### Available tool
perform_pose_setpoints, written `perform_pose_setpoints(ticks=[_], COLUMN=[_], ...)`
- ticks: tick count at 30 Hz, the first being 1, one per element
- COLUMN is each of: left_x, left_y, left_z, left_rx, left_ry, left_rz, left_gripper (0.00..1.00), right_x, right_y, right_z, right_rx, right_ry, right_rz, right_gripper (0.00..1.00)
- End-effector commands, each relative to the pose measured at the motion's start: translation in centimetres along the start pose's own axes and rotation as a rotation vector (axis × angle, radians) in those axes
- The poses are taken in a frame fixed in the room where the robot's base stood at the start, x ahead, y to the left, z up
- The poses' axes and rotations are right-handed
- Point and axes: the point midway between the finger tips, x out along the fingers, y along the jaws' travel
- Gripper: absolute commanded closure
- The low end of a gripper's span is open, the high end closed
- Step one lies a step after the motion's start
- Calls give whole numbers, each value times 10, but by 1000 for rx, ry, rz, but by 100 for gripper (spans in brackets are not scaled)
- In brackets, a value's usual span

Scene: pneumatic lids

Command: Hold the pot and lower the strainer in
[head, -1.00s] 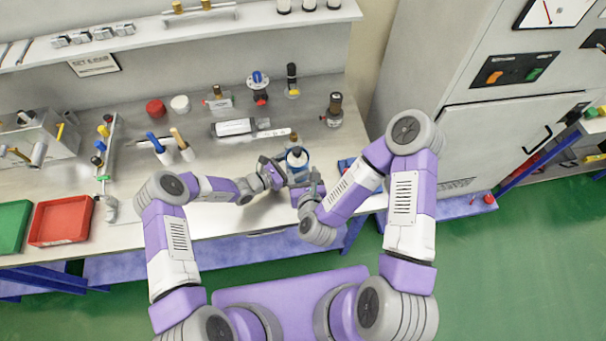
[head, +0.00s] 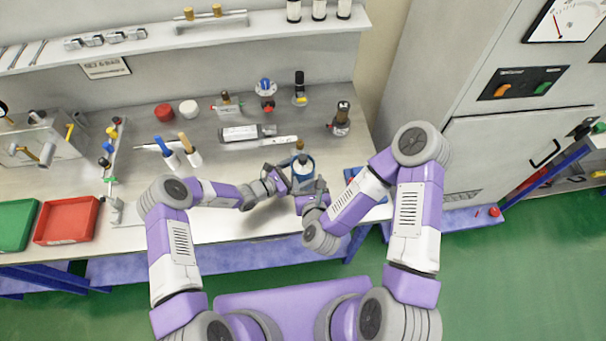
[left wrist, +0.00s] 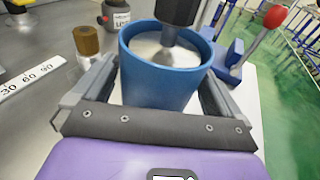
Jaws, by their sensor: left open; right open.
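The blue pot (head: 309,170) stands upright near the bench's front edge, in front of my torso. It fills the middle of the left wrist view (left wrist: 158,85). My left gripper (head: 284,178) is open, with its two fingers on either side of the pot; whether they touch it I cannot tell. A grey stem with a dark upper part (left wrist: 177,12) reaches down into the pot over a pale inside; whether this is the strainer I cannot tell. My right gripper (head: 314,190) is open just in front of the pot in the head view, with its fingertips small and partly hidden.
A lever with a red knob (left wrist: 274,16) stands on the right.

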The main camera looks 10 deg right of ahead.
Motion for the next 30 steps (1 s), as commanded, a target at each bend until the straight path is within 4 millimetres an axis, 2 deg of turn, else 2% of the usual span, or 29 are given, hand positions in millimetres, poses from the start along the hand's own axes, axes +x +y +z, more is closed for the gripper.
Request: perform_pose_setpoints(ticks=[12,15,21,30], left_x=[-82,-98,-114,-115], left_y=[1,1,0,0], left_z=[0,0,0,0], left_rx=[-1,0,0,0], left_ry=[1,1,0,0], left_rz=[4,3,1,0], left_gripper=[0,0,0,0], right_x=[0,0,0,0], right_y=[0,0,0,0], right_z=[0,0,0,0], right_rx=[0,0,0,0], right_ry=[0,0,0,0], right_rz=[0,0,0,0], right_gripper=[34,34,34,34])
